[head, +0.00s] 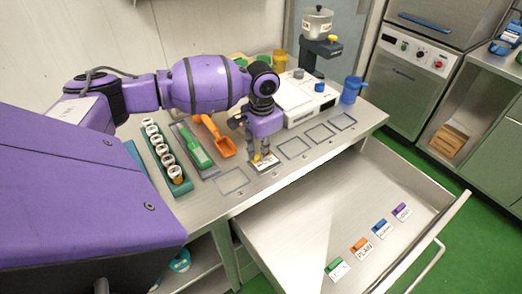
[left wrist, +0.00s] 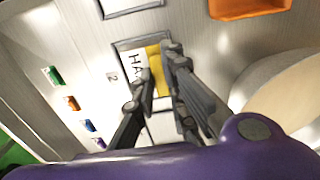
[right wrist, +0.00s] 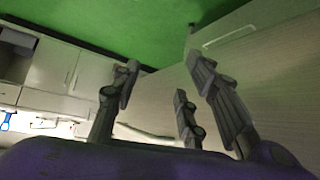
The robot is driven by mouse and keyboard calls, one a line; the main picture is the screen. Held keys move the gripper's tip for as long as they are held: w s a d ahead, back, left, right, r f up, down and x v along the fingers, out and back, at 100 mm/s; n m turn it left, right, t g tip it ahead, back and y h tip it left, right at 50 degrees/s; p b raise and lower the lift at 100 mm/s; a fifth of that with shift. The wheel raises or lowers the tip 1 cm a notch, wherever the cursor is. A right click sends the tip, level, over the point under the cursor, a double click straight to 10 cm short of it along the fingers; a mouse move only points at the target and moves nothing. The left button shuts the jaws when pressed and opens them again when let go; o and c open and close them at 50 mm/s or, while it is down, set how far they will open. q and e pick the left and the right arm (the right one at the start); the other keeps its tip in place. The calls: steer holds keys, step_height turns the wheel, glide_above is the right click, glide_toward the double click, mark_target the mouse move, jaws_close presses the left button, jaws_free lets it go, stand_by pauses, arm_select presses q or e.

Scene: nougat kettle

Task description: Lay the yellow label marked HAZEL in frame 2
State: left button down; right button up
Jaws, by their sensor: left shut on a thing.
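The yellow HAZEL label shows in the left wrist view (left wrist: 154,62) as a yellow grip block with a white plate, its lettering partly hidden by a finger. My left gripper (left wrist: 157,72) is shut on the yellow block. In the head view the left gripper (head: 261,156) points down at the worktop, with the label (head: 266,167) under it. Frame 2 (left wrist: 117,46), a dark outline beside a small "2", surrounds the label; whether the plate touches the worktop I cannot tell. My right gripper (right wrist: 160,88) is open and empty, away from the worktop.
Empty frames lie on both sides, one left (head: 232,181) and several right (head: 293,148). The open drawer (head: 300,205) in front holds green, orange, blue and purple labels. Behind are an orange scoop (head: 216,136), a jar rack (head: 163,157) and a white scale (head: 300,100).

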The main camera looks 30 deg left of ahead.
arm_select(q)
steer(key=shift+f, duration=0.1)
arm_select(e)
steer(key=shift+w+a+r, duration=0.1)
steer(key=shift+w+r, duration=0.1)
arm_select(q)
steer(key=shift+f, duration=0.15)
arm_select(e)
steer(key=shift+s, duration=0.3)
steer(key=shift+w, duration=0.15)
arm_select(q)
steer(key=shift+f, duration=0.15)
arm_select(e)
steer(key=shift+w+r, duration=0.4)
steer(key=shift+w, duration=0.2)
steer(key=shift+s, duration=0.1)
arm_select(q)
steer(key=c, duration=1.7)
jaws_free()
arm_select(e)
steer(key=shift+s+f, duration=0.2)
steer(key=shift+s, duration=0.25)
arm_select(q)
steer(key=shift+o, duration=0.6)
